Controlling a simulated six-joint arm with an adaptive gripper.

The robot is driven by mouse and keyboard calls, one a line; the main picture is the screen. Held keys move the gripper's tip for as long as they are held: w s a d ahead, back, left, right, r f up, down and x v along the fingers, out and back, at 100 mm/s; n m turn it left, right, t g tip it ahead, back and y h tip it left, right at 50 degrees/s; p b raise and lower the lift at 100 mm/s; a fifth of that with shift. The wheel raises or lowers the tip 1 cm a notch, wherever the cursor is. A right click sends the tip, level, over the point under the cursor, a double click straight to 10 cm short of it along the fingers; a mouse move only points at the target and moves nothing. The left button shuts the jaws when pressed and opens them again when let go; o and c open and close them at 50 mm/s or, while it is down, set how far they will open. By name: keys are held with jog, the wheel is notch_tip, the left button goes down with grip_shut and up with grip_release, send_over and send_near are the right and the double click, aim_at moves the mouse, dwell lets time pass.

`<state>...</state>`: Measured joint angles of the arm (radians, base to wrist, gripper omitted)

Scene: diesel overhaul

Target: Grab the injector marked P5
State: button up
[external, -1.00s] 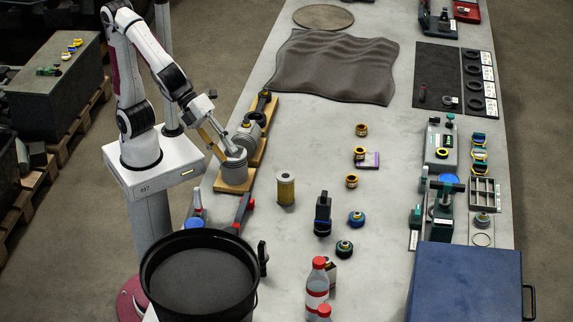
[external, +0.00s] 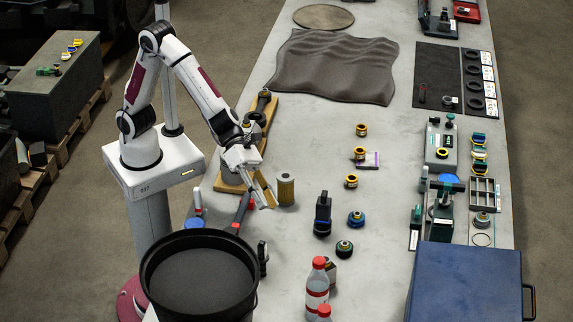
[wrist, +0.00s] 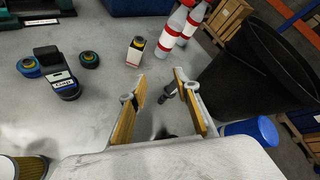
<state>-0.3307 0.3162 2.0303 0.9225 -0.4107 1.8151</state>
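I cannot read a P5 mark on anything, so I cannot tell which thing is the injector. My gripper (external: 262,203) is open and empty above the left part of the bench, beside the tan filter cylinder (external: 285,189). In the wrist view my gripper (wrist: 160,84) has its two yellow-lined fingers well apart. A small black-handled item (wrist: 170,91) shows between the fingertips, apparently lower on the bench. Small yellow-and-black ringed parts (external: 360,154) stand in a row mid-bench. Green, yellow and blue pieces (external: 479,147) lie at the right edge.
A black bucket (external: 152,275) stands at the near left, and red-capped bottles (external: 317,290) at the front. A black device (external: 322,213), a blue round part (external: 356,219) and a green-topped part (external: 344,249) stand mid-bench. A blue case (external: 465,285) fills the near right.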

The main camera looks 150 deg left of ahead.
notch_tip(320, 180, down, 6)
jog(key=w+m+h, duration=0.3)
jog(key=m, duration=0.3)
jog(key=m+h, duration=0.3)
jog(key=m, duration=0.3)
send_near(263, 275)
jog(key=r, duration=0.1)
jog(key=w+r, duration=0.1)
jog(key=r, duration=0.1)
jog(key=shift+w+a+r+g, duration=0.1)
jog(key=shift+w+r+g, duration=0.2)
jog(key=shift+w, duration=0.1)
jog(key=shift+s+d+f+m+h, duration=0.1)
jog(key=shift+d+f+m+h, duration=0.1)
jog(key=shift+f+m, duration=0.15)
jog(key=shift+s+d+f+m+h, duration=0.1)
jog(key=shift+f+m+h, duration=0.15)
jog(key=shift+f, duration=0.1)
jog(key=shift+x, duration=1.3)
jog(key=shift+w, duration=0.15)
jog(key=shift+f+x, duration=0.15)
jog(key=shift+x, duration=1.1)
jog(key=shift+f+x, duration=0.15)
jog(key=shift+x, duration=1.05)
jog(key=shift+a, duration=0.15)
